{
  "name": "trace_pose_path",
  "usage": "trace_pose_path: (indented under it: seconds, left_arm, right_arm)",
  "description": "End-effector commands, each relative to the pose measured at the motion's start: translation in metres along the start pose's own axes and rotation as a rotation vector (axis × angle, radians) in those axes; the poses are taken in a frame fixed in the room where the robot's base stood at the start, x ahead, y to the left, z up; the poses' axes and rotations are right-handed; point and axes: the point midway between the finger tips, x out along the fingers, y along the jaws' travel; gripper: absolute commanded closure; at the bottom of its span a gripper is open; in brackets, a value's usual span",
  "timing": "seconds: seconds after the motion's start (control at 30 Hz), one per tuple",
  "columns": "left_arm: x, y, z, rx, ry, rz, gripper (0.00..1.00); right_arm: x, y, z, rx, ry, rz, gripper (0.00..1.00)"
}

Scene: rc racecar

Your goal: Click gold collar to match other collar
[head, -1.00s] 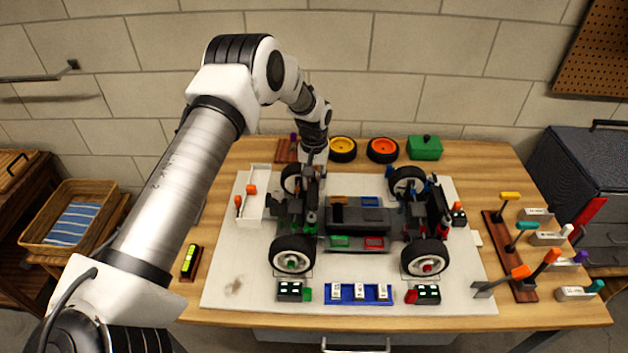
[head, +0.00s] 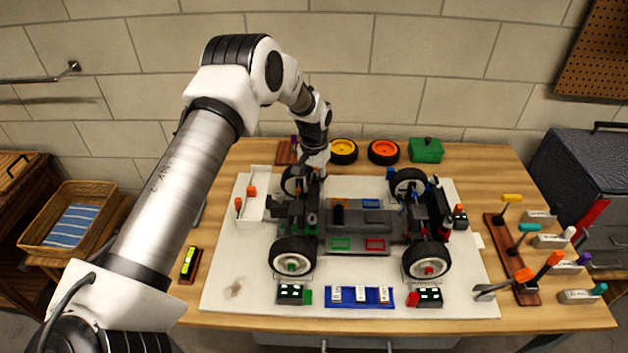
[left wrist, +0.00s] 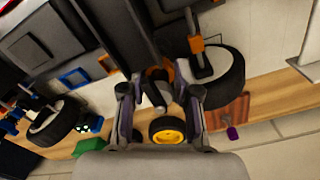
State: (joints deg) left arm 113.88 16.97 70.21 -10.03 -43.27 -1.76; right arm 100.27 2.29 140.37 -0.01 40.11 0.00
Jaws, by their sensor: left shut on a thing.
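The racecar chassis (head: 365,245) stands on its wheels in the middle of a white mat. My left gripper (head: 315,170) reaches down from behind onto its far left corner, next to the far left wheel (head: 293,181). In the left wrist view my left gripper (left wrist: 160,93) is shut around a small dark part beside an orange-gold ring (left wrist: 157,73), which looks like the gold collar. The fingers partly hide it, and I cannot tell its setting. An orange piece (left wrist: 196,43) shows near the wheel (left wrist: 218,82). A green part (head: 311,219) shows at the near left corner.
A yellow wheel (head: 343,151), an orange wheel (head: 384,152) and a green box (head: 426,150) stand behind. A blue strip (head: 359,303) lies in front. Tools fill a rack (head: 516,262) at right.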

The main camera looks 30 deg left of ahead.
Motion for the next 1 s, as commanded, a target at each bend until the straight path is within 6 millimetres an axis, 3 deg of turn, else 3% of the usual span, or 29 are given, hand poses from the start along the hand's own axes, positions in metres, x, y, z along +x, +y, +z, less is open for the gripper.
trace_pose_path:
  seconds: [0.03, 0.07, 0.1, 0.47, 0.57, 0.8, 1.0]
  left_arm:
    - [0.000, 0.000, 0.000, 0.000, 0.000, 0.000, 0.59]
    - [0.000, 0.000, 0.000, -0.001, 0.000, 0.000, 0.48]
    - [0.000, 0.000, 0.000, -0.001, 0.000, 0.000, 0.44]
    - [-0.007, 0.000, -0.001, -0.001, 0.002, 0.000, 0.44]
    - [-0.024, 0.000, -0.001, -0.001, 0.004, 0.000, 0.44]
    - [-0.085, 0.000, -0.001, 0.000, 0.004, 0.000, 0.44]
    - [-0.116, 0.000, -0.001, -0.001, 0.001, 0.000, 0.44]
  right_arm:
    - [0.000, 0.000, 0.000, 0.000, 0.000, 0.000, 0.44]
    - [0.000, 0.000, 0.000, 0.000, 0.000, 0.000, 0.44]
    - [0.000, 0.000, 0.000, 0.000, 0.000, 0.000, 0.44]
    - [0.000, 0.000, 0.000, 0.000, 0.000, 0.000, 0.44]
    - [0.000, 0.000, 0.000, 0.000, 0.000, 0.000, 0.44]
    - [0.000, 0.000, 0.000, 0.000, 0.000, 0.000, 0.44]
    - [0.000, 0.000, 0.000, 0.000, 0.000, 0.000, 0.44]
